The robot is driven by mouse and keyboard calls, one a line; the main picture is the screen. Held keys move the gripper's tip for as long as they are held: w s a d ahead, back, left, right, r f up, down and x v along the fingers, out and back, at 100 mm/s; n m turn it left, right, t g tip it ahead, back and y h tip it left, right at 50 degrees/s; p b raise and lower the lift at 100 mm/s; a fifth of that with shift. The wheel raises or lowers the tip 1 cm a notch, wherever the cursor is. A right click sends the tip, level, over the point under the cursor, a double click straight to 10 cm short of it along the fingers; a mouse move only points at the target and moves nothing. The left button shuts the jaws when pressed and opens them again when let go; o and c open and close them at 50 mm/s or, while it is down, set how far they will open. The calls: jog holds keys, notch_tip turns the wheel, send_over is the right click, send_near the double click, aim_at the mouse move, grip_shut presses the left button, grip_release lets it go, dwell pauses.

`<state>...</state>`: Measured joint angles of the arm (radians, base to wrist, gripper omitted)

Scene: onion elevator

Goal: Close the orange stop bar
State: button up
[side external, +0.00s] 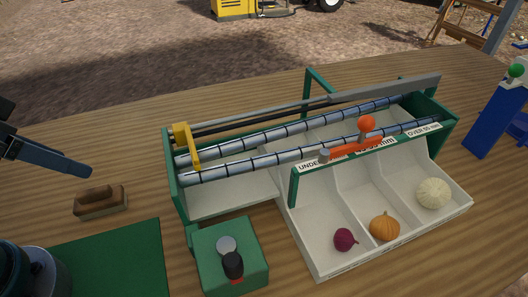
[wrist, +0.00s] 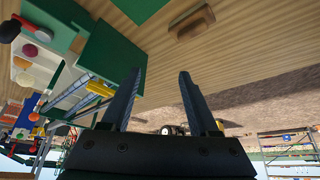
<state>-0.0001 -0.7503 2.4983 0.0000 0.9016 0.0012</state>
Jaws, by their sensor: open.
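The orange stop bar (side external: 352,150) lies along the front edge of the roller sorter, just above the size labels. A grey pin stands at its left end, and an orange ball knob (side external: 367,124) rises near its right end. My gripper (wrist: 160,75) is open and empty, with both fingers apart in the wrist view. In the side external view it is at the far left edge, well away from the bar and above the table. The sorter shows at the left of the wrist view, where the bar is too small to make out surely.
A yellow bracket (side external: 187,146) stands at the rollers' left end. A green control box (side external: 212,270) with a black knob is in front. The white tray (side external: 329,262) holds a red onion, an orange squash and a pale squash.

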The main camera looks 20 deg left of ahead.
notch_tip(320, 180, up, 5)
jog(key=w+d+r+m+t+h, duration=0.25)
jog(key=w+d, duration=0.35)
jog(key=w, duration=0.4)
jog(key=m+t+h, duration=0.2)
jog(key=t+h, duration=0.4)
jog(key=h, duration=0.1)
send_over(360, 126)
jog(key=a, duration=0.1)
jog(key=f, duration=0.2)
jog(key=shift+s+f, duration=0.25)
jog(key=shift+f, duration=0.1)
jog(key=shift+t+h, duration=0.25)
jog(key=shift+t, duration=0.2)
jog(key=f, duration=0.4)
jog(key=shift+s+d+f, duration=0.1)
jog(key=shift+d+f, duration=0.2)
jog(key=shift+f, duration=0.35)
jog(key=shift+x, duration=2.55)
